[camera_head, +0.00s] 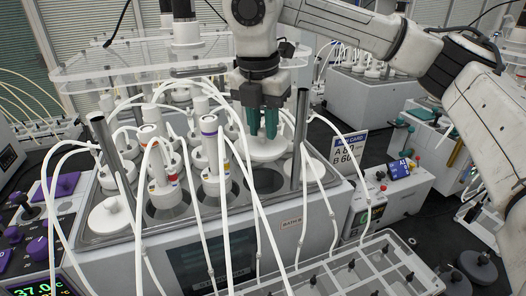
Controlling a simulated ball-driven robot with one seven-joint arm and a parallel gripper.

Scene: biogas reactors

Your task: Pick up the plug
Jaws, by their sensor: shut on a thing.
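My gripper (264,122) comes down from above, over the right part of the reactor bath (330,200). Its green fingers are closed on the top of the plug (266,150), a white round lid. The plug's grip part is hidden between the fingers. A dark open hole (264,181) shows just in front of the plug. I cannot tell whether the plug is seated or lifted clear of the bath.
White bottles with hoses (152,165) crowd the bath left of my gripper. Another white lid (110,215) lies at front left. A grey divided rack (350,280) stands in front.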

